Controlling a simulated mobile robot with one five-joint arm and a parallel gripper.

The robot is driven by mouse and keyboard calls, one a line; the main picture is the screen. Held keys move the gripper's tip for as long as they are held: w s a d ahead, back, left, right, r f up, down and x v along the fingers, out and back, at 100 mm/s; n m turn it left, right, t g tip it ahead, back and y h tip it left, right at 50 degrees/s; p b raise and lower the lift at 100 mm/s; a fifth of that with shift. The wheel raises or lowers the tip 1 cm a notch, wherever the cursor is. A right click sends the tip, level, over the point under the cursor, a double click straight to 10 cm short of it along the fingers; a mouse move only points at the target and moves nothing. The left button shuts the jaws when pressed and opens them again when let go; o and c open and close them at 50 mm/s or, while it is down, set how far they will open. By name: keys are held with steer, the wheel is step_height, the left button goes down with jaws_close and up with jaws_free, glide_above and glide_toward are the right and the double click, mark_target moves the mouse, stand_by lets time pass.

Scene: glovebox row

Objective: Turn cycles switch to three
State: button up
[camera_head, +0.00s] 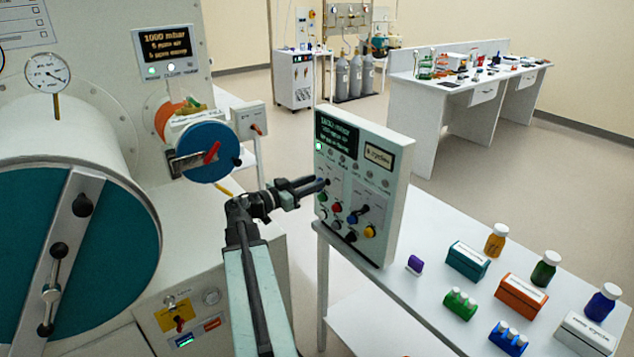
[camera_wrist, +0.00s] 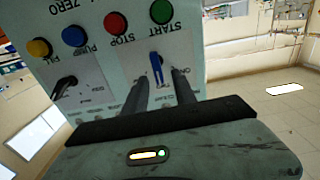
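The control panel (camera_head: 350,185) stands at the near end of the white table. A small display (camera_head: 379,156) on it shows a word like "cycles"; its digit is too blurred to read. A switch with a blue handle (camera_wrist: 155,62) sits on the panel below the green button (camera_wrist: 170,12) in the upside-down wrist picture. I cannot read its label or setting clearly. My gripper (camera_head: 321,183) is at the panel face. In the wrist view, my gripper (camera_wrist: 161,76) is open, one finger on each side of the blue handle, with gaps visible.
A black knob (camera_wrist: 64,86) and red (camera_wrist: 116,24), blue (camera_wrist: 74,36) and yellow (camera_wrist: 39,48) buttons are close by. The white table (camera_head: 440,260) holds bottles and boxes. The glovebox's teal door (camera_head: 110,240) is at left. Floor (camera_head: 480,165) behind the panel is clear.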

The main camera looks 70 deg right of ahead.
steer(key=shift+x, duration=1.35)
steer(key=shift+a, duration=0.1)
jaws_close()
steer(key=shift+w+f+n, duration=0.1)
steer(key=shift+n, duration=0.8)
steer(key=shift+w+n, duration=0.15)
steer(key=shift+n, duration=0.75)
jaws_free()
steer(key=v, duration=0.7)
steer(key=shift+w+a, duration=0.2)
steer(key=shift+w, duration=0.05)
